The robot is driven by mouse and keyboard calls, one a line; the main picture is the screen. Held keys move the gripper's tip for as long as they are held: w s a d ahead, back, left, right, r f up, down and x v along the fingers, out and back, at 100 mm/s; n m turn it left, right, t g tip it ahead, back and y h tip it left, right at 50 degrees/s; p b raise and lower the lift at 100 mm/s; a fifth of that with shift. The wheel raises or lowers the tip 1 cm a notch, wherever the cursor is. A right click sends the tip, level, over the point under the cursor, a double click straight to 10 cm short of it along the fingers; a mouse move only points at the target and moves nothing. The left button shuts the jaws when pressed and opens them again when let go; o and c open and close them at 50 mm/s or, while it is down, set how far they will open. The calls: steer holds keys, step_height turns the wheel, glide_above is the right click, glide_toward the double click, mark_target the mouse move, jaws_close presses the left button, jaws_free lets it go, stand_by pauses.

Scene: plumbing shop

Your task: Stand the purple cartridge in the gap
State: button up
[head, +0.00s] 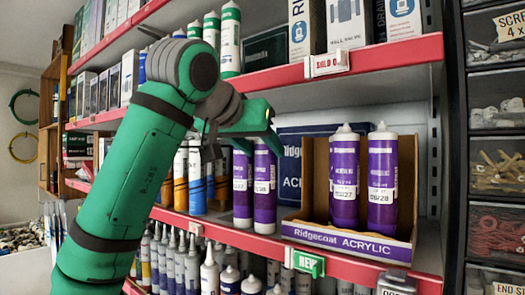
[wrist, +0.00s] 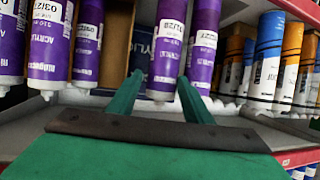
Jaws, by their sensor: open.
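My gripper (head: 262,122) is at the tops of two purple cartridges left of an open carton. In the wrist view, where the cartridges appear upside down, my green fingers (wrist: 158,90) are apart, with the nozzle end of one purple cartridge (wrist: 168,50) between them. In the head view this appears to be the right one of the pair (head: 265,190); the other (head: 242,190) stands beside it. The carton (head: 345,241) holds purple cartridges (head: 344,178) upright; they also show in the wrist view (wrist: 46,42). Bare space shows in the carton left of them.
Blue, orange and white cartridges (head: 196,178) stand to the left on the same shelf. The red-edged upper shelf (head: 345,64) hangs above. A dark Ridgecoat box (head: 300,150) stands behind. Drawers (head: 495,100) stand right.

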steer(key=v, duration=1.1)
